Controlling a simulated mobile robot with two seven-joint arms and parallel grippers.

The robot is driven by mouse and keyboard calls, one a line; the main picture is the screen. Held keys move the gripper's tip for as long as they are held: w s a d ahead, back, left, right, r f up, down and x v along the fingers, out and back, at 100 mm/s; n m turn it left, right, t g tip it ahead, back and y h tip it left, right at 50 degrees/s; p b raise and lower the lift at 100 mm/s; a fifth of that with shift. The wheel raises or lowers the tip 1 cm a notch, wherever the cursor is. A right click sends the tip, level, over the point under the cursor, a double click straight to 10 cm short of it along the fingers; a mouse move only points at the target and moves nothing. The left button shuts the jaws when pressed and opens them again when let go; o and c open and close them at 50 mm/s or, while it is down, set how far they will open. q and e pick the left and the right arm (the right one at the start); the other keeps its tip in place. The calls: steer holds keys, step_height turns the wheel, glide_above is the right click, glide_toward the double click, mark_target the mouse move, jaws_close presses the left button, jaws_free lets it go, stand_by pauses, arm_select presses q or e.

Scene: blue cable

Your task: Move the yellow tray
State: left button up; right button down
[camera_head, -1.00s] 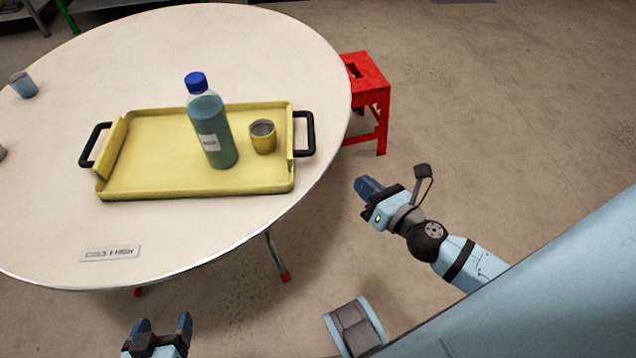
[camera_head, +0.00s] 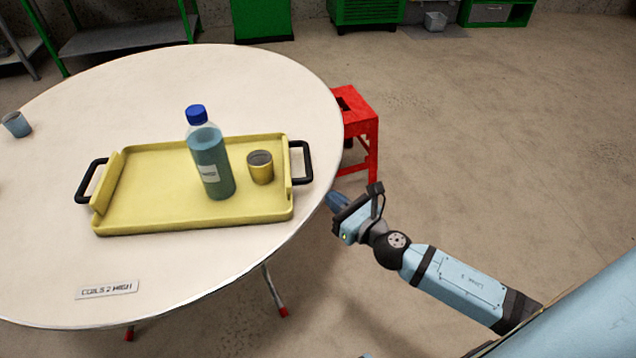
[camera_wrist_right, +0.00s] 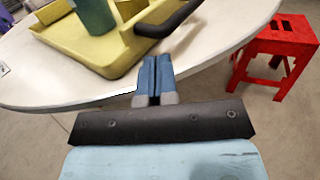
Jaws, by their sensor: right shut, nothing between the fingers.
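The yellow tray (camera_head: 150,205) lies flat on the round white table, with a black handle at each end. My right gripper (camera_head: 334,200) is shut and empty at the table's right edge, apart from the tray's right handle (camera_head: 303,162). In the right wrist view its closed fingers (camera_wrist_right: 155,75) point towards the tray's corner, with the handle (camera_wrist_right: 170,20) ahead. My left gripper is out of view.
The round table (camera_head: 200,80) has clear room behind and in front of the tray. A label plate (camera_head: 107,289) lies near its front edge and a blue cup (camera_head: 16,124) stands at the far left. A red stool (camera_head: 358,130) stands right of the table.

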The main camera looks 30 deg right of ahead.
mark_target(310, 179)
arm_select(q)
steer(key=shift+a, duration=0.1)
arm_select(e)
steer(key=x, duration=0.5)
steer(key=shift+w+a, duration=0.15)
steer(key=shift+w, duration=0.1)
steer(key=p+x, duration=0.1)
steer(key=x, duration=0.4)
steer(key=shift+w+r, duration=0.1)
steer(key=shift+r, duration=0.05)
steer(key=x, duration=0.8)
steer(key=shift+a+f, duration=0.1)
steer(key=shift+f, duration=0.15)
steer(key=shift+s, duration=0.25)
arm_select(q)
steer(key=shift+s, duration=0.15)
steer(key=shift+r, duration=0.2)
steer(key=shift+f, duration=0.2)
